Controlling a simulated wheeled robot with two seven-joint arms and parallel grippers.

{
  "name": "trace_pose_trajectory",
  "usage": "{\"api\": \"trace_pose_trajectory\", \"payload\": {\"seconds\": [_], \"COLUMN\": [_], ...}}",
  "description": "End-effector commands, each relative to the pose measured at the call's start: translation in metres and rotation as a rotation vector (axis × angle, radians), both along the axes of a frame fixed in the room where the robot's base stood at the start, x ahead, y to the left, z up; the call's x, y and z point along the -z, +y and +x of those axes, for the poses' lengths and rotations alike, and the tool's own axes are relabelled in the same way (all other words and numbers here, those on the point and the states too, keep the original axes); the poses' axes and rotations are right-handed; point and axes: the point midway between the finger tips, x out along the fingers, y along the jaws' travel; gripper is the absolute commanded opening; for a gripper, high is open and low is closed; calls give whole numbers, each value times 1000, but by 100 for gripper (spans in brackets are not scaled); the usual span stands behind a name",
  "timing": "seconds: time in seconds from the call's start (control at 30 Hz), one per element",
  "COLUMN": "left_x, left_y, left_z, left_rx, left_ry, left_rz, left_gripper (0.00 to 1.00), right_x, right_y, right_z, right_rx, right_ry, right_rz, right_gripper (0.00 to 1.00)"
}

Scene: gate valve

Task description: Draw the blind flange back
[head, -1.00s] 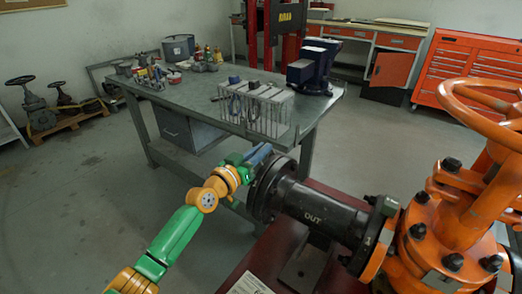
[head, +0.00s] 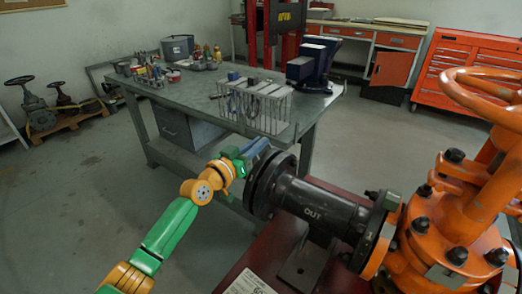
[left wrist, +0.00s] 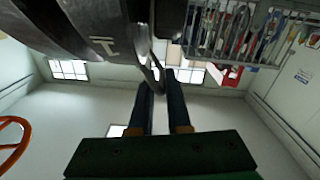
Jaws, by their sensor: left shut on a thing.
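The blind flange (head: 255,183) is the dark round plate at the left end of the black pipe marked OUT (head: 318,210). It stands upright, facing the pipe's end flange (head: 283,186), with what looks like a narrow gap between them. My left gripper (head: 260,150) is at the flange's outer side, near its upper edge. In the left wrist view, the gripper's two dark blue fingers (left wrist: 160,90) are closed about a thin metal loop handle (left wrist: 154,62) beside the dark discs. The handle is hidden in the head view. My right gripper is out of view.
The orange gate valve (head: 455,220) stands at the right, bolted to the pipe. A grey workbench (head: 200,98) with a wire rack of tools (head: 262,105) and a blue vise (head: 312,65) is just behind my left gripper.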

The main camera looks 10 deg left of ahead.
Motion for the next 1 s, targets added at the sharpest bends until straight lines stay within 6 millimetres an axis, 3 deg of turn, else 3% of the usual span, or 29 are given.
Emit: {"api": "trace_pose_trajectory", "payload": {"seconds": [0.03, 0.27, 0.3, 0.37, 0.7, 1.0], "left_x": [3, -1, 0, 0, -1, -1], "left_y": [4, 4, 4, 4, 5, 23], "left_z": [1, 1, 1, 1, -2, -44], "left_rx": [-5, -4, -4, -4, -2, -3], "left_ry": [-5, -2, -2, -2, -3, -1], "left_rz": [2, 0, 0, 0, 0, 1], "left_gripper": [0, 0, 26, 40, 40, 40], "right_x": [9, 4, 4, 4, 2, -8], "right_y": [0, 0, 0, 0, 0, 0], "right_z": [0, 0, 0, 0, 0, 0], "right_rx": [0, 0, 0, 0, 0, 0], "right_ry": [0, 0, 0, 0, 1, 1], "right_rz": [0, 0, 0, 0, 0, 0], "right_gripper": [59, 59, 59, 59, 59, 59]}}
